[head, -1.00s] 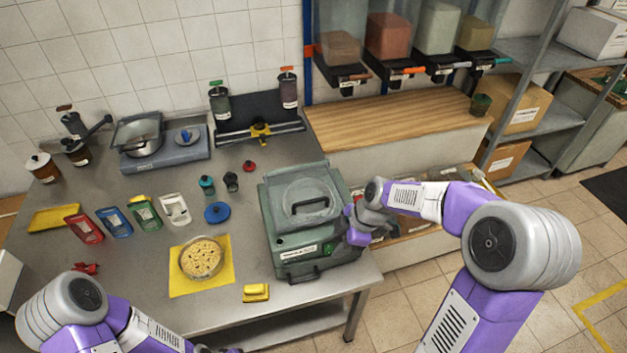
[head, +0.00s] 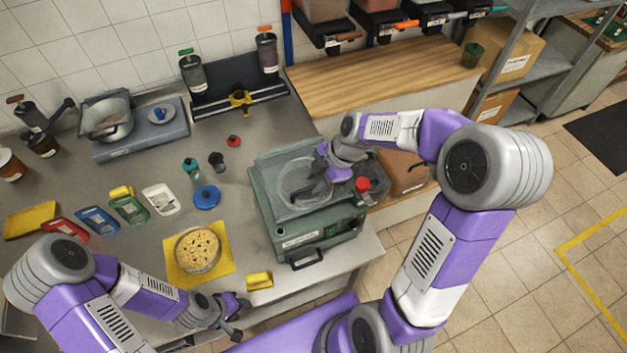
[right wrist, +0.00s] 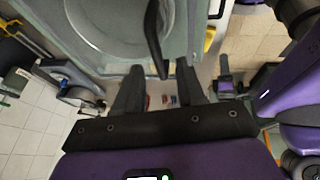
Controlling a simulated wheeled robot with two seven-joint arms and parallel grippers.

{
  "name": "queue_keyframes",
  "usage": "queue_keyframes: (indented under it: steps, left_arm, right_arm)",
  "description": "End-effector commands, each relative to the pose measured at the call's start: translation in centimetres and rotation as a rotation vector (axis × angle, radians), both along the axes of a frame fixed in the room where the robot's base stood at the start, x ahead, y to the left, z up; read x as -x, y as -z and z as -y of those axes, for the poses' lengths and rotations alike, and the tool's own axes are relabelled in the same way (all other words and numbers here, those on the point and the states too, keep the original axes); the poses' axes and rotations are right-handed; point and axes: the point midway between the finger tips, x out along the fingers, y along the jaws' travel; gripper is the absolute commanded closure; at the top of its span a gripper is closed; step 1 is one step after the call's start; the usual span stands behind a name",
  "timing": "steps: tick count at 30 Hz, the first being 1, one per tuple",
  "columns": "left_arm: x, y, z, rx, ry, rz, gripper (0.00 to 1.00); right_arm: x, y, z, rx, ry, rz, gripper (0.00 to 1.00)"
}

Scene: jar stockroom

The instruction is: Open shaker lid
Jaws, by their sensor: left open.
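The shaker is a green-grey box (head: 275,225) at the right end of the steel table, seen in the head view. Its lid (head: 268,172) lies shut, with a round clear window and a dark bar handle on top. In the right wrist view the handle (right wrist: 153,35) runs down toward the space between my right fingertips. My right gripper (right wrist: 160,75) is open; its fingers stand apart at the handle's end, without a visible grip. In the head view it is over the lid and partly hides the handle. My left gripper (head: 240,318) is open and empty, by the table's front edge.
A pie-like dish (head: 198,249) on a yellow mat (head: 180,275) and a yellow block (head: 259,281) lie left of the shaker. A blue lid (head: 206,197) and small bottles stand behind. A wooden shelf (head: 390,75) is at the back right.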

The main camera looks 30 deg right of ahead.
Motion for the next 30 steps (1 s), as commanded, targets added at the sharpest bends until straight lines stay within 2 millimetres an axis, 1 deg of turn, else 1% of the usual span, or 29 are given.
queue_keyframes:
  steps: [1, 3, 6, 14, 17, 21, 22, 30]
  left_arm:
    - [0.0, 0.0, 0.0, 0.0, 0.0, 0.001, 0.57]
    - [0.0, -0.1, 0.0, 0.0, 0.0, 0.001, 0.57]
    - [0.0, -0.1, 0.0, 0.0, 0.0, 0.001, 0.57]
    - [0.0, -0.1, 0.0, 0.0, 0.0, 0.001, 0.57]
    - [0.0, -0.1, 0.0, 0.0, 0.0, 0.001, 0.57]
    - [0.0, -0.1, 0.0, 0.0, 0.0, 0.001, 0.57]
    - [0.0, -0.1, 0.0, 0.0, 0.0, 0.001, 0.57]
    - [0.0, -0.1, 0.0, 0.0, 0.0, 0.001, 0.57]
  right_arm:
    - [-0.1, 0.6, -0.3, -0.001, -0.003, -0.003, 0.61]
    - [-0.3, 1.2, -0.5, 0.0, -0.001, -0.001, 0.61]
    - [-0.4, 1.7, -0.7, 0.001, -0.001, 0.0, 0.61]
    - [-0.4, 1.8, -0.7, 0.001, 0.001, 0.001, 0.61]
    - [-0.4, 1.8, -0.7, 0.001, 0.001, 0.001, 0.75]
    - [-0.4, 1.8, -0.7, 0.001, 0.001, 0.001, 0.96]
    - [-0.4, 1.8, -0.7, 0.001, 0.001, 0.001, 1.0]
    - [-0.4, 1.7, -0.7, 0.001, 0.001, 0.001, 1.0]
